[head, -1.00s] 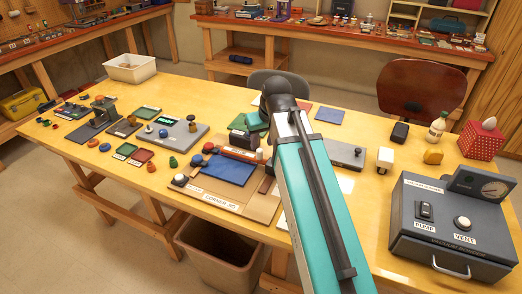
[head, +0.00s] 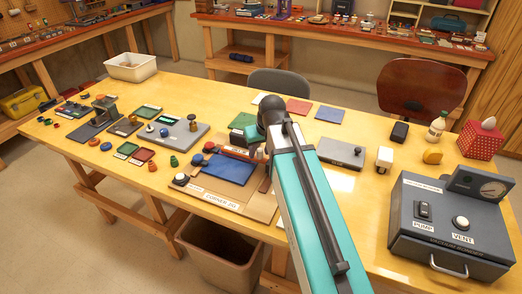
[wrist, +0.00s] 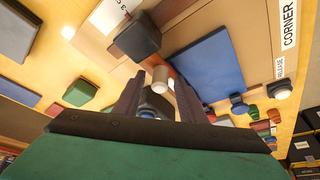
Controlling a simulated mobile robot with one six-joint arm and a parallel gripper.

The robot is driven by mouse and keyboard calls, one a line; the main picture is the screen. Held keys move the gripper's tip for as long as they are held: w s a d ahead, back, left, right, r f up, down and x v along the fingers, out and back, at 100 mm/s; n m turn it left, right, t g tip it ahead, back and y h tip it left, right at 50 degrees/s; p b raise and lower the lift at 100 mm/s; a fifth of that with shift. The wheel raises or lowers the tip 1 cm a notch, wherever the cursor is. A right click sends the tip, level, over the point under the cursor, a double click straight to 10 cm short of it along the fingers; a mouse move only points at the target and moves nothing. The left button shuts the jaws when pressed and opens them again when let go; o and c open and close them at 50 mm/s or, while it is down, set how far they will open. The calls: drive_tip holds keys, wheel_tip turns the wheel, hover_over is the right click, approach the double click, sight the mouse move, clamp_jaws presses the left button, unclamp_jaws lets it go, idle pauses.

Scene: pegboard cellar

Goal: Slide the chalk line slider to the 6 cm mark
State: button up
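My gripper (wrist: 160,76) points down over the work board at the middle of the bench. Its two dark fingers are apart in the wrist view. A pale cylinder (wrist: 160,78) and a blue-grey rounded part show between them, and I cannot tell whether either is touched.
The corner jig board (head: 240,203) carries a blue sheet (head: 219,170) and a red bar. A grey plate with a knob (head: 336,152) lies right of my arm. The grey vacuum box (head: 455,225) fills the front right. Small parts crowd the bench's left.

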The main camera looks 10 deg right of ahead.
clamp_jaws()
drive_tip(key=shift+s+a+r, duration=0.1)
drive_tip(key=shift+s+a, duration=0.35)
drive_tip(key=shift+s, duration=0.2)
drive_tip(key=shift+s+a, duration=0.4)
drive_tip(key=shift+s, duration=0.2)
drive_tip(key=shift+w, duration=0.1)
unclamp_jaws()
drive_tip(key=shift+r, duration=0.1)
drive_tip(key=b+v, duration=0.1)
drive_tip(key=v, duration=1.2)
drive_tip(key=shift+s+r, duration=0.2)
drive_tip(key=shift+r, duration=0.05)
